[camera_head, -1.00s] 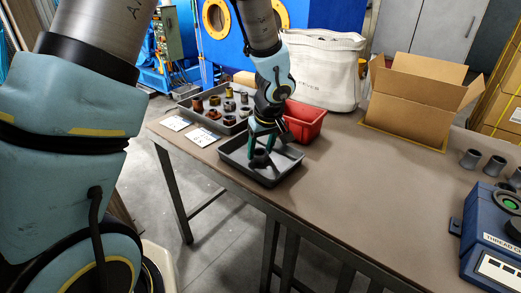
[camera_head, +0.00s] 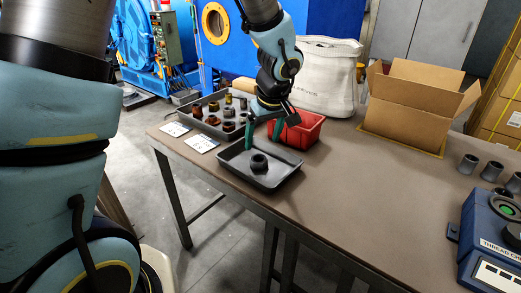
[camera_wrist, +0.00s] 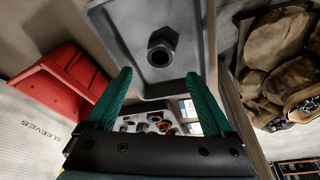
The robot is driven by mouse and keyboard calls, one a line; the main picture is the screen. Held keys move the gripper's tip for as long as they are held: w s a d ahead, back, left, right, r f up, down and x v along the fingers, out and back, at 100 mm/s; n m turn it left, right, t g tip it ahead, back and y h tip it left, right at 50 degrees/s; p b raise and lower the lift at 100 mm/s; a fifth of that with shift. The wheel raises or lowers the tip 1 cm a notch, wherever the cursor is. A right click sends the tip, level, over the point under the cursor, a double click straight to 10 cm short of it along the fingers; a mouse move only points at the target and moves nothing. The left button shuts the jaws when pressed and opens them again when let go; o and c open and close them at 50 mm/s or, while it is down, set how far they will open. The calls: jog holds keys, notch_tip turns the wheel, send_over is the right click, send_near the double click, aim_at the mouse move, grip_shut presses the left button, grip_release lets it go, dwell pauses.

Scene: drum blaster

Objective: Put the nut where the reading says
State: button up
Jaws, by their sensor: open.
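A dark nut (camera_head: 259,162) stands in the shallow grey tray (camera_head: 284,180) near the table's front edge. In the wrist view the nut (camera_wrist: 160,52) shows its round hole, inside the tray (camera_wrist: 108,22). My gripper (camera_head: 263,134) is open and empty, above the back part of the tray and apart from the nut. In the wrist view its green fingers stand wide apart, with the nut beyond their tips. A blue thread-checking device (camera_head: 492,240) stands at the right; its reading cannot be made out. Two white cards (camera_head: 174,129) (camera_head: 201,143) lie left of the tray, their print too small to read.
A larger grey tray (camera_head: 186,112) with several fittings lies behind the cards. A red bin (camera_head: 308,128), a white bag (camera_head: 325,85) and an open cardboard box (camera_head: 410,110) stand along the back. Grey sleeves (camera_head: 468,164) stand at the right. The middle table is clear.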

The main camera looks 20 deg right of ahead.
jog(key=v, duration=0.5)
jog(key=a+f+m+g, duration=0.1)
jog(key=a+f+m, duration=0.1)
jog(key=a, duration=2.8)
jog(key=shift+s+a+g, duration=0.25)
jog(key=shift+a+g, duration=0.05)
jog(key=shift+g, duration=0.1)
notch_tip(320, 180, up, 4)
jog(key=p, duration=0.3)
jog(key=shift+f+p, duration=0.15)
jog(key=shift+p, duration=0.25)
